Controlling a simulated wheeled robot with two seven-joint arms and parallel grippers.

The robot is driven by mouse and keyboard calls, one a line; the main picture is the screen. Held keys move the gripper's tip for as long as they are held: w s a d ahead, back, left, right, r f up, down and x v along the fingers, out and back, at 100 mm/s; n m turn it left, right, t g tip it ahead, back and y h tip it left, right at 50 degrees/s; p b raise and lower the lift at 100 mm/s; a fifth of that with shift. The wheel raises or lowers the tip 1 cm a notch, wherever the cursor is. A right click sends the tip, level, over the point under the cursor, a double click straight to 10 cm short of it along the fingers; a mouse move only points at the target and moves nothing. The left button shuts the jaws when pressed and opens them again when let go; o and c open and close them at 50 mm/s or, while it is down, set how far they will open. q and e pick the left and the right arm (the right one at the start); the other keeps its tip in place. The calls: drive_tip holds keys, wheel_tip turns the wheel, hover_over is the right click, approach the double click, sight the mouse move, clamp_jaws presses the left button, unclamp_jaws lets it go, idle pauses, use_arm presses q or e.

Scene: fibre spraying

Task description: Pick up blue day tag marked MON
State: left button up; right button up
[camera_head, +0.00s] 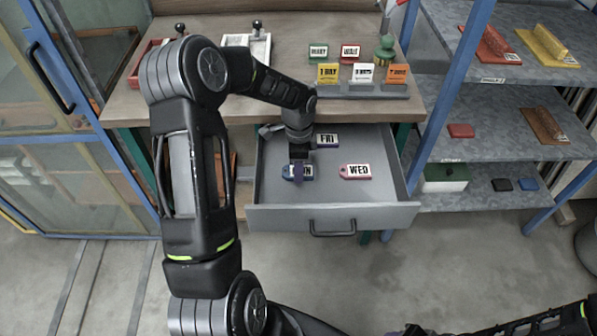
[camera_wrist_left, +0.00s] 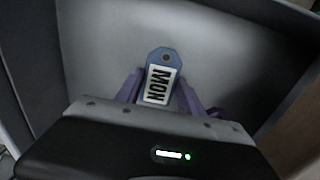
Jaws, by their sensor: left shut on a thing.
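The blue MON day tag (camera_head: 288,173) is in the left part of the open grey drawer (camera_head: 331,217), partly hidden by my left gripper (camera_head: 299,176) in the head view. In the left wrist view the tag (camera_wrist_left: 165,56) sits between the purple fingers of my left gripper (camera_wrist_left: 160,90), its holed end pointing away. The fingers are shut on its sides. I cannot tell whether it touches the drawer floor. My right arm shows at the bottom right of the head view; its gripper (camera_head: 408,332) is mostly cut off by the frame edge.
A FRI tag (camera_head: 327,140) and a pink WED tag (camera_head: 357,171) lie in the same drawer. The drawer walls surround the left gripper. Above is a bench (camera_head: 215,107) with colored cards on a grey stand (camera_head: 362,91). Shelves (camera_head: 513,145) stand at right.

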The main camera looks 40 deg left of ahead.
use_arm(q)
drive_tip(key=c, duration=0.6)
wheel_tip(320, 180, up, 10)
drive_tip(key=shift+r+b, duration=0.1)
drive_tip(key=shift+b, duration=0.35)
